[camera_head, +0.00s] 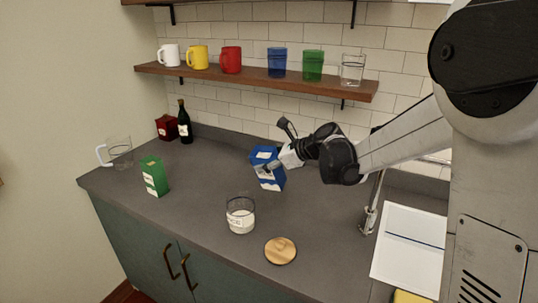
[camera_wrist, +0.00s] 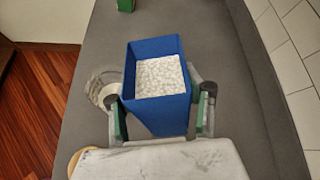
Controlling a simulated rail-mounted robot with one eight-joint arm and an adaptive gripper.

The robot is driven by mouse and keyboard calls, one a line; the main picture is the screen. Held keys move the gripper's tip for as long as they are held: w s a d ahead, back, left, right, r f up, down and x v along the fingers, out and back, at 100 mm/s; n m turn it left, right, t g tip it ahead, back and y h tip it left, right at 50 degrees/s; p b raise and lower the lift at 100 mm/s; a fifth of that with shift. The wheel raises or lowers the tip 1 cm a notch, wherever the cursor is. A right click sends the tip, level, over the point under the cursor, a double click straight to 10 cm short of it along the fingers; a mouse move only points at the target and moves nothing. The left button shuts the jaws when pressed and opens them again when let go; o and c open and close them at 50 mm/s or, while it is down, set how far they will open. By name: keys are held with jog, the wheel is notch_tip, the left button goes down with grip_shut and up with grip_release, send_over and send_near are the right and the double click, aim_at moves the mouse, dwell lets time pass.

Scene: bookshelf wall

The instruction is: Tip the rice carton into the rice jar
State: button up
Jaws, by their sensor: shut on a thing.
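The rice carton is a blue, open-topped box (camera_head: 268,176) with a pale label, at mid-counter in the head view. The wrist view shows the carton (camera_wrist: 160,112) full of white grains. My gripper (camera_head: 275,164) is shut on it, with one finger on each side in the wrist view (camera_wrist: 160,117). The carton leans slightly in the head view; I cannot tell if its base touches the counter. The rice jar (camera_head: 240,222) is clear glass with a pale label, open and upright, nearer the front edge. It is partly hidden behind a finger in the wrist view (camera_wrist: 104,92).
A round wooden lid (camera_head: 280,250) lies right of the jar. A green carton (camera_head: 154,176), a glass pitcher (camera_head: 120,153), a dark bottle (camera_head: 184,124) and a red box (camera_head: 166,128) stand left. Shelves hang above.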

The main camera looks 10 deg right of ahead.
jog(key=shift+s+a+f+n+h, duration=0.2)
jog(key=shift+a+f+h, duration=0.1)
jog(key=shift+f, duration=0.2)
jog(key=shift+s+a+f+n+h, duration=0.1)
jog(key=shift+s+a+f+h, duration=0.15)
jog(key=shift+f, duration=0.2)
jog(key=shift+a+n+h, duration=0.25)
jog(key=shift+a+n, duration=0.05)
jog(key=shift+a, duration=0.05)
jog(key=shift+s+a+f+n+t+h+p, duration=0.3)
jog(key=shift+a+f+n+t+h+p, duration=0.25)
jog(key=shift+h, duration=0.25)
jog(key=shift+f+b, duration=0.2)
jog(key=shift+b, duration=0.1)
jog(key=shift+s+a+f+n+h+b, duration=0.2)
jog(key=shift+f+n+h+b, duration=0.15)
jog(key=shift+f+b, duration=0.15)
jog(key=shift+f+t, duration=0.15)
jog(key=shift+t, duration=0.1)
jog(key=shift+s+a+r+n+t+h+b, duration=0.15)
jog(key=shift+r+n+t+h+b, duration=0.25)
jog(key=shift+r+n+h, duration=0.25)
jog(key=shift+w+a+r+n+t+h+b, duration=0.1)
jog(key=shift+r+n+t+h+b, duration=0.15)
jog(key=shift+r+n+t+h, duration=0.4)
dwell(3.5)
